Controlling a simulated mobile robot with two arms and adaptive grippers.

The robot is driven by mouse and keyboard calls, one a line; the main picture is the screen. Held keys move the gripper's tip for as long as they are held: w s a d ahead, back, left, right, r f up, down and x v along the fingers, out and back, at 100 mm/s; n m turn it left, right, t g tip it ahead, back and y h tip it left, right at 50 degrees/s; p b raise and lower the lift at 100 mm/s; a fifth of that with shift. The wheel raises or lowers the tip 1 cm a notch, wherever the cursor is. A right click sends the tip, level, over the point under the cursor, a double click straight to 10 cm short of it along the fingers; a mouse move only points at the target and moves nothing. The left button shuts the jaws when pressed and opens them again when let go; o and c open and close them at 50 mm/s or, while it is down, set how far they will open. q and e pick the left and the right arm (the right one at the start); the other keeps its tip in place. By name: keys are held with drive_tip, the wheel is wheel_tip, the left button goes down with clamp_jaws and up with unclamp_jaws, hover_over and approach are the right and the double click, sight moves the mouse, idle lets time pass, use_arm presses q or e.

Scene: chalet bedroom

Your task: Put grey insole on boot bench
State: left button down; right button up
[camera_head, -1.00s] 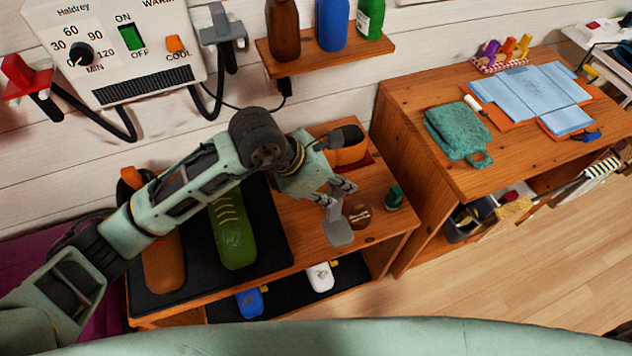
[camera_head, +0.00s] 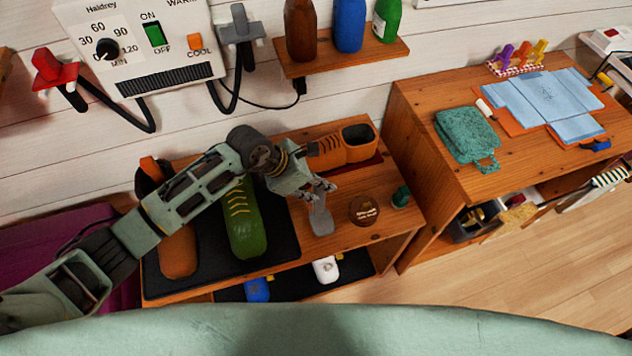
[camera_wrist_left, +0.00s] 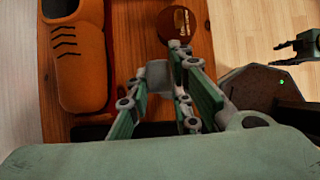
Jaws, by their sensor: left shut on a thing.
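My left gripper (camera_head: 317,193) is shut on the grey insole (camera_head: 321,220), gripping one end. The insole hangs over the boot bench (camera_head: 345,235), its free end towards the bench's front. I cannot tell whether it touches the wood. In the left wrist view the fingers of my left gripper (camera_wrist_left: 172,98) are in the middle, with part of the insole (camera_wrist_left: 158,75) between them. My right gripper (camera_wrist_left: 298,45) shows at that view's right edge over the floor, fingers apart and empty.
A round brown tin (camera_head: 364,210) and a small green item (camera_head: 402,197) stand right of the insole. An orange boot (camera_head: 330,153) is behind it. A green boot (camera_head: 242,222) stands on the black mat (camera_head: 277,243) to the left. A wooden table (camera_head: 428,165) stands right.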

use_arm(q)
drive_tip(key=shift+f, duration=0.2)
drive_tip(key=c, duration=1.6)
unclamp_jaws()
drive_tip(key=shift+r, duration=0.1)
drive_tip(key=shift+r, duration=0.2)
drive_tip(key=shift+a+r, duration=0.15)
drive_tip(key=shift+a, duration=0.05)
drive_tip(key=shift+b+v, duration=1.5)
drive_tip(key=shift+v, duration=4.25)
